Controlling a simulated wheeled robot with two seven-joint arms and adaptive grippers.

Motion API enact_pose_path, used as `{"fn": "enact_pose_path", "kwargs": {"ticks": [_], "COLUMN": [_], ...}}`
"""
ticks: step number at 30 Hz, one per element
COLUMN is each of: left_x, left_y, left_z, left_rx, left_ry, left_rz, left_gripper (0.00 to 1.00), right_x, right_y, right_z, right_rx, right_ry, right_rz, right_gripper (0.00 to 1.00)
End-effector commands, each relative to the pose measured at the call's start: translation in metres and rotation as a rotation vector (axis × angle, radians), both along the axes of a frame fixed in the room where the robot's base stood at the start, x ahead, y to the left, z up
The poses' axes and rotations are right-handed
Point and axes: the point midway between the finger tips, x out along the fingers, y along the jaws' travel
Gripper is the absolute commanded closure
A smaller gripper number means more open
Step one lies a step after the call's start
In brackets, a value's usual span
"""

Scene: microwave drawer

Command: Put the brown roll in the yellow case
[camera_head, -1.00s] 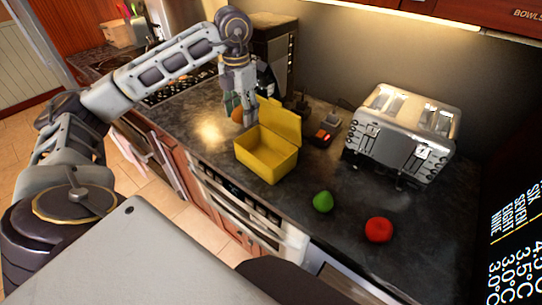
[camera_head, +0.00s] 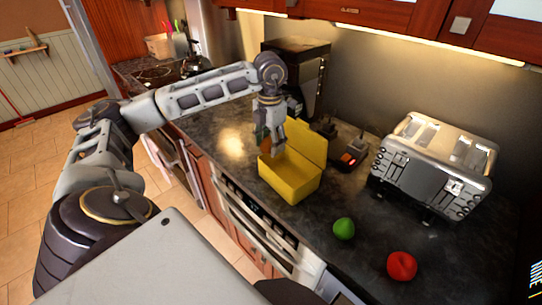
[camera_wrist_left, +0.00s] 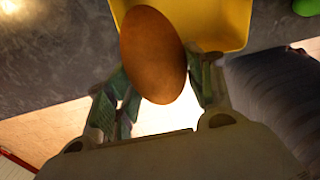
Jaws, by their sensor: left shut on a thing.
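The brown roll (camera_wrist_left: 153,55) is an oval between the two fingers of my left gripper in the left wrist view. The roll is mostly hidden by the gripper in the head view. The yellow case (camera_head: 290,182) stands open on the dark counter with its lid raised at the back. It also shows beyond the roll in the left wrist view (camera_wrist_left: 215,25). My right gripper is not in view.
A green fruit (camera_head: 344,229) and a red fruit (camera_head: 402,266) lie on the counter right of the case. A silver toaster (camera_head: 432,170) stands at the back right. A small dark device (camera_head: 350,155) sits behind the case. A dark appliance (camera_head: 300,75) stands behind my left arm.

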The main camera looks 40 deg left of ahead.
Motion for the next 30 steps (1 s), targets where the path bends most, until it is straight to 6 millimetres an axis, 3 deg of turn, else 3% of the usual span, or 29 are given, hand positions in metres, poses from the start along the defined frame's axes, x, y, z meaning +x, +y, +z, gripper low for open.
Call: {"fn": "enact_pose_path", "kwargs": {"ticks": [5, 17, 30], "left_x": [0.000, 0.000, 0.000], "left_y": [0.000, 0.000, 0.000], "left_z": [-0.012, -0.016, -0.050], "left_rx": [0.000, 0.001, 0.001], "left_ry": [-0.002, 0.000, -0.002], "left_rz": [0.000, 0.000, 0.000], "left_gripper": [0.74, 0.74, 0.74], "right_x": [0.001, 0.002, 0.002], "right_y": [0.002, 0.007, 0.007], "right_z": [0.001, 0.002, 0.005], "right_rx": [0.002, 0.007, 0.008], "right_ry": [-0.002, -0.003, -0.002], "right_rz": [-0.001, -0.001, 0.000], "right_gripper": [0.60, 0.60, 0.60]}}
